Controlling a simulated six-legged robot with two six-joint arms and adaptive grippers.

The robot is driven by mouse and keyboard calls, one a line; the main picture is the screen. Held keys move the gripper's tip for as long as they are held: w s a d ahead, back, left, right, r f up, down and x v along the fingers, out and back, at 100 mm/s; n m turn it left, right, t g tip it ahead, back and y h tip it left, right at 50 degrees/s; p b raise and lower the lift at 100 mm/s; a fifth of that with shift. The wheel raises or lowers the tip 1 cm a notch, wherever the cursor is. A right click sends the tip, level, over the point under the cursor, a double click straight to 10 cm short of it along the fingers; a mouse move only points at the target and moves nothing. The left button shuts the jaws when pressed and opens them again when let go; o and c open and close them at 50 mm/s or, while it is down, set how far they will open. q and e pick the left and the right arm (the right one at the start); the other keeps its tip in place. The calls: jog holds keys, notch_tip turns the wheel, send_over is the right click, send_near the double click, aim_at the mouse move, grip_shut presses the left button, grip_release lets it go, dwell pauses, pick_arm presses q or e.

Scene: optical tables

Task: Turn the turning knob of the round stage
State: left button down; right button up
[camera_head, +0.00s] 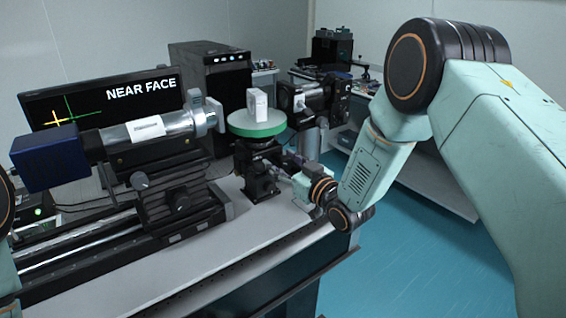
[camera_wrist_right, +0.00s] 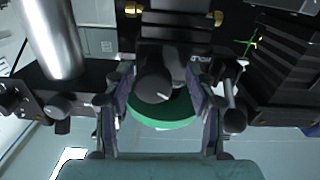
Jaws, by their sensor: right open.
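The round stage (camera_head: 257,124) has a green rim and a pale top, and stands on a black mount on the bench. A small white block (camera_head: 257,103) sits on it. In the right wrist view the green rim (camera_wrist_right: 165,115) shows behind a dark grey round knob (camera_wrist_right: 153,86). My right gripper (camera_head: 280,168) is at the stage's mount, below the disc. In the wrist view its open fingers lie on either side of the knob; I cannot tell whether they touch it. The knob is hard to make out in the head view. My left gripper is out of view.
A silver tube with a blue end (camera_head: 150,132) stands on a black rail left of the stage. A black device (camera_head: 316,100) stands close to its right. A monitor (camera_head: 100,98) reads "NEAR FACE". The bench's front strip (camera_head: 240,245) is clear.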

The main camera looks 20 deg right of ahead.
jog(key=shift+w+d+f, duration=0.2)
jog(key=shift+d+f, duration=0.05)
jog(key=shift+d, duration=0.25)
jog(key=c, duration=0.4)
jog(key=shift+s+a+r, duration=0.1)
jog(key=shift+a+r, duration=0.05)
jog(key=shift+a, duration=0.15)
jog(key=c, duration=0.4)
jog(key=shift+d, duration=0.2)
jog(key=c, duration=0.4)
jog(key=shift+o, duration=0.2)
jog(key=shift+a+m, duration=0.1)
jog(key=shift+m, duration=0.4)
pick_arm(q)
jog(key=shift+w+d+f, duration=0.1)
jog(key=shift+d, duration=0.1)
pick_arm(e)
jog(key=shift+r+m, duration=0.1)
jog(key=shift+m, duration=1.4)
jog(key=o, duration=1.2)
jog(key=shift+c, duration=0.2)
